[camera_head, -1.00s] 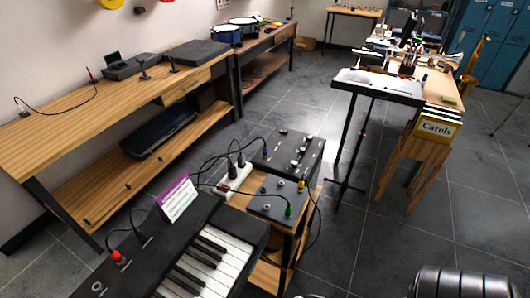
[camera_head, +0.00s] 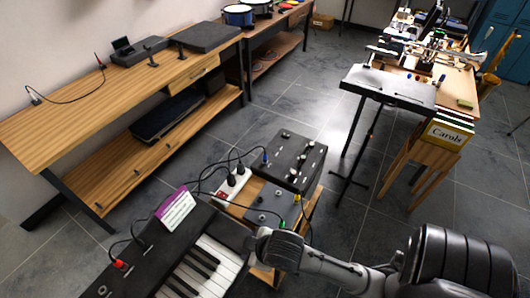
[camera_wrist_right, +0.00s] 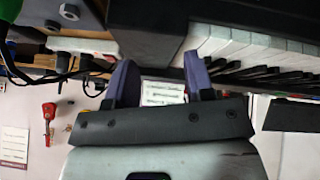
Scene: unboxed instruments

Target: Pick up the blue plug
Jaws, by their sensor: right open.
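The blue plug (camera_head: 265,157) is small and sits at the left edge of the dark box with knobs (camera_head: 290,160) in the head view, with a black cable at it. I cannot make it out in the right wrist view. My right arm reaches in from the lower right, its end by the right end of the keyboard. My right gripper (camera_wrist_right: 160,82) is open, with two blue-purple fingers apart and nothing held between them. It is apart from the blue plug. My left gripper is not in view.
A white power strip (camera_head: 233,184) with black plugs lies left of the box. A smaller pedal (camera_head: 270,203) and a yellow plug (camera_head: 297,198) are nearer. The keyboard (camera_head: 205,268) is in front. A music stand (camera_head: 390,88) stands to the right; floor lies between.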

